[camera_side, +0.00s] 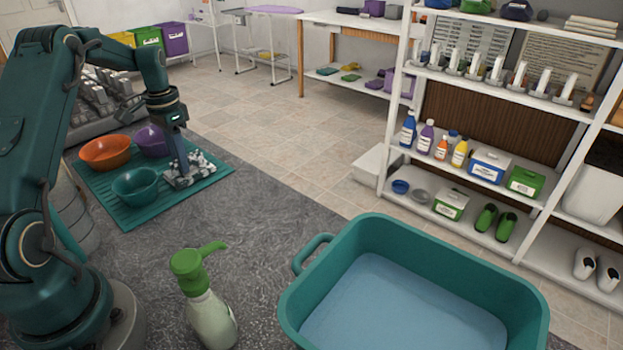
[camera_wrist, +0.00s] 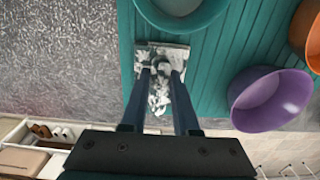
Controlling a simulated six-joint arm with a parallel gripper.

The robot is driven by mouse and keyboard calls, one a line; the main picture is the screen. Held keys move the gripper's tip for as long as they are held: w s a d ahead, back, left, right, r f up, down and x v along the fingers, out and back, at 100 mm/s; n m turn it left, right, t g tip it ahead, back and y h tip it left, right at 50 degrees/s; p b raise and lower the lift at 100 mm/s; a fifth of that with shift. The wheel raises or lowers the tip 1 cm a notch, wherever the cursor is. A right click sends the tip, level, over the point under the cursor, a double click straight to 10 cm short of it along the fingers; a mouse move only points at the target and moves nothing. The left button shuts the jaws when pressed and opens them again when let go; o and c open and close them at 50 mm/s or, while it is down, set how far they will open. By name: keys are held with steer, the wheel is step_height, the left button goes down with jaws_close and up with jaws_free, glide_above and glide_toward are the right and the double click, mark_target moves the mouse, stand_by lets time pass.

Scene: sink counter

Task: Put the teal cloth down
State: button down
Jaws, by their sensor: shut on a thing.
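My gripper (camera_side: 181,170) points down over the right part of the ribbed teal mat (camera_side: 130,212). It is shut on a crumpled grey and white patterned cloth (camera_side: 203,166). No teal colour shows on this cloth. In the wrist view the cloth (camera_wrist: 160,51) lies between and around my fingertips (camera_wrist: 161,72), at the edge of the teal mat (camera_wrist: 215,60). The cloth looks at or very near the mat's surface; I cannot tell whether it bears on it.
A teal bowl (camera_side: 136,187), an orange bowl (camera_side: 105,152) and a purple bowl (camera_side: 152,141) stand on the mat close to my gripper. A green-topped pump bottle (camera_side: 210,310) and a teal basin of water (camera_side: 520,285) are nearer. Grey counter between is clear.

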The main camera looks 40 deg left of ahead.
steer(key=shift+f, duration=0.1)
steer(key=c, duration=0.7)
jaws_free()
steer(key=shift+o, duration=0.2)
steer(key=d+r, duration=0.3)
steer(key=r, duration=0.5)
steer(key=d+r, duration=0.3)
steer(key=r, duration=0.5)
steer(key=s+d+r+t, duration=0.1)
steer(key=s+d+t, duration=0.15)
steer(key=d, duration=0.55)
steer(key=s+d+r+t, duration=0.15)
steer(key=s+d, duration=0.25)
steer(key=d, duration=0.4)
steer(key=s+d+f+t, duration=0.1)
steer(key=s+d+f, duration=0.4)
steer(key=s, duration=0.1)
steer(key=shift+s+f+t, duration=0.3)
steer(key=shift+s+f, duration=0.05)
